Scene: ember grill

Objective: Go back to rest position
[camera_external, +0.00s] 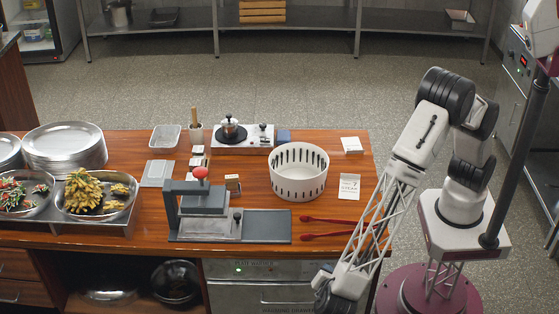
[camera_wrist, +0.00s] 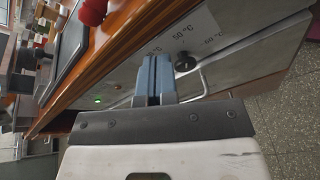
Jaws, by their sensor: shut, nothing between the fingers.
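My gripper (camera_external: 326,296) hangs at the lower end of my arm, in front of the counter's front edge and low, near the right side of the oven front in the external view. Its fingertips are hard to make out there. In the wrist view my gripper (camera_wrist: 153,68) shows two blue-grey fingers side by side, shut, with nothing between them. They point toward the metal oven front (camera_wrist: 215,60), near a black knob (camera_wrist: 185,62). I cannot tell from the pictures whether they touch it.
The wooden counter (camera_external: 345,262) carries red tongs (camera_external: 325,220), a white slotted basket (camera_external: 299,172), a press (camera_external: 205,200) with a red knob, a small burner (camera_external: 243,138) and stacked plates (camera_external: 64,148). The oven front (camera_external: 262,285) lies below the counter. Floor beyond the counter is clear.

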